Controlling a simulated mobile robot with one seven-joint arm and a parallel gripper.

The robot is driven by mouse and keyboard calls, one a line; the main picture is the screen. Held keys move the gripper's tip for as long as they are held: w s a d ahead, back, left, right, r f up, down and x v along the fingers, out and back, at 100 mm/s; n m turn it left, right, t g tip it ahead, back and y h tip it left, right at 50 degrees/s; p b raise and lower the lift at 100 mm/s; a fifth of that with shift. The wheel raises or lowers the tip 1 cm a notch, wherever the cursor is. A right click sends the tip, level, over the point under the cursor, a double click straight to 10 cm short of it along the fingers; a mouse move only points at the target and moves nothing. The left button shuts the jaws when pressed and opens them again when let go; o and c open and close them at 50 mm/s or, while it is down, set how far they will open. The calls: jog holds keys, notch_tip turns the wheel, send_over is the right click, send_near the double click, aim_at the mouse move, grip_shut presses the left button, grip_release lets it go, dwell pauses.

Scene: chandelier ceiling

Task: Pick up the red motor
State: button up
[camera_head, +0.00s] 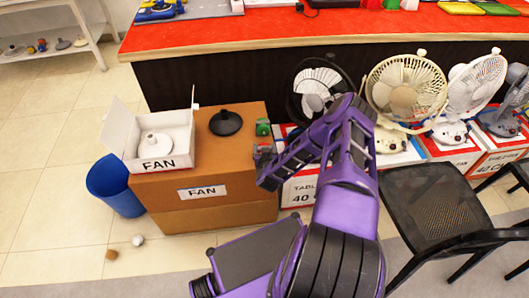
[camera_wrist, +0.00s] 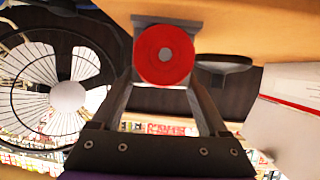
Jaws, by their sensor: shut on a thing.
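The red motor (camera_wrist: 163,54) shows in the wrist view as a round red disc with a grey centre. It sits between the fingertips of my gripper (camera_wrist: 166,62), which is shut on it. In the head view my gripper (camera_head: 265,165) is at the right edge of the brown FAN box. A small reddish patch shows at its tip there, too small to make out clearly. A small green object (camera_head: 263,127) is on the box's right edge, just beyond the gripper.
The brown box (camera_head: 203,194) bears a black round base (camera_head: 226,122) and an open white FAN box (camera_head: 158,148). A blue bin (camera_head: 116,186) stands to its left. Several fans, including a black one (camera_head: 320,90), stand right of my gripper. A black chair (camera_head: 437,205) is at right.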

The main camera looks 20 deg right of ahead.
grip_shut()
jog(key=shift+r, duration=0.1)
